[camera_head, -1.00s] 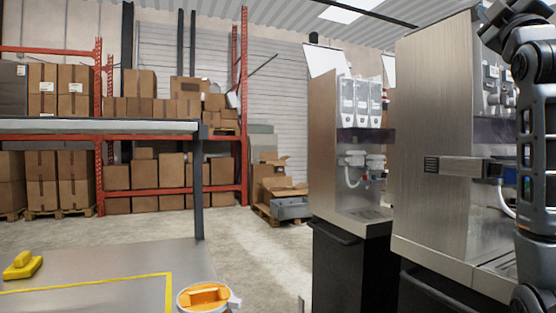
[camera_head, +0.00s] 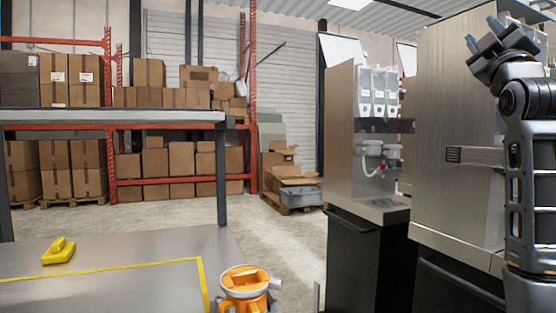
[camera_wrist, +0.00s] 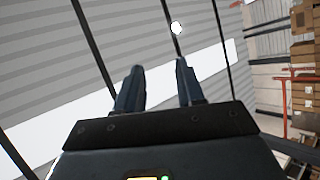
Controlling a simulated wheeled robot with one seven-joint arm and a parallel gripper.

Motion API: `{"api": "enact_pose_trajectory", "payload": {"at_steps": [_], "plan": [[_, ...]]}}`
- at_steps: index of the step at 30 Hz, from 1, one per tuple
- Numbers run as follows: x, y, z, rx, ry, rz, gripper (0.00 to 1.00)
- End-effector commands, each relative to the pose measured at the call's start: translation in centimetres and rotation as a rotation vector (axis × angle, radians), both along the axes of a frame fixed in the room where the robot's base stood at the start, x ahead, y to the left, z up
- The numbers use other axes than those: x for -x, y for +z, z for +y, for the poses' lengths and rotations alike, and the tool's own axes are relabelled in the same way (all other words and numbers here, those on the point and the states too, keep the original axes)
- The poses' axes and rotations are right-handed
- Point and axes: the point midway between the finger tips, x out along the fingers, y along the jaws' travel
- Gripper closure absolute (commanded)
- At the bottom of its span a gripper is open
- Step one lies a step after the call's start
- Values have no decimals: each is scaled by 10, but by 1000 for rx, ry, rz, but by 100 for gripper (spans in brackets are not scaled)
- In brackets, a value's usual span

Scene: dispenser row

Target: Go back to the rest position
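My gripper (camera_head: 482,42) is raised at the upper right of the head view, in front of the nearer dispenser (camera_head: 455,150). Its fingers point up and to the left. In the wrist view my gripper (camera_wrist: 159,85) shows two dark fingers with a clear gap and nothing between them. Behind the fingers are only the ceiling and upper wall.
A second dispenser (camera_head: 345,130) stands farther back on a black cabinet (camera_head: 350,262). Shelves with boxes (camera_head: 150,73) line the back. Open floor (camera_head: 272,235) lies between.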

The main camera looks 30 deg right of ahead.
Motion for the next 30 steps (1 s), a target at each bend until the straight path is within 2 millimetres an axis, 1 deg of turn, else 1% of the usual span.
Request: {"api": "enact_pose_trajectory", "payload": {"at_steps": [1, 2, 5, 8, 9, 11, 12, 14, 15, 16, 17, 18, 20, 21, 23, 24, 26, 27, 29, 30], "plan": [[-8, -14, 1, -19, 20, 4, 62], [-12, -21, 2, -30, 31, 4, 62], [-28, -52, 8, -72, 78, 9, 62], [-47, -94, 19, -129, 139, 18, 62], [-55, -113, 25, -155, 167, 21, 62], [-66, -142, 36, -196, 209, 27, 62], [-72, -161, 44, -223, 236, 31, 62], [-80, -188, 58, -262, 277, 37, 62], [-84, -207, 67, -289, 303, 44, 62], [-87, -221, 75, -310, 323, 47, 62], [-89, -234, 83, -329, 342, 50, 62], [-92, -251, 94, -357, 368, 57, 62], [-94, -277, 110, -396, 405, 65, 62], [-95, -294, 122, -423, 428, 74, 62], [-94, -318, 140, -462, 465, 84, 62], [-93, -333, 153, -489, 488, 92, 62], [-90, -356, 171, -530, 521, 104, 62], [-86, -370, 184, -556, 543, 112, 62], [-80, -391, 203, -596, 575, 126, 62], [-75, -404, 216, -623, 596, 136, 62]]}}
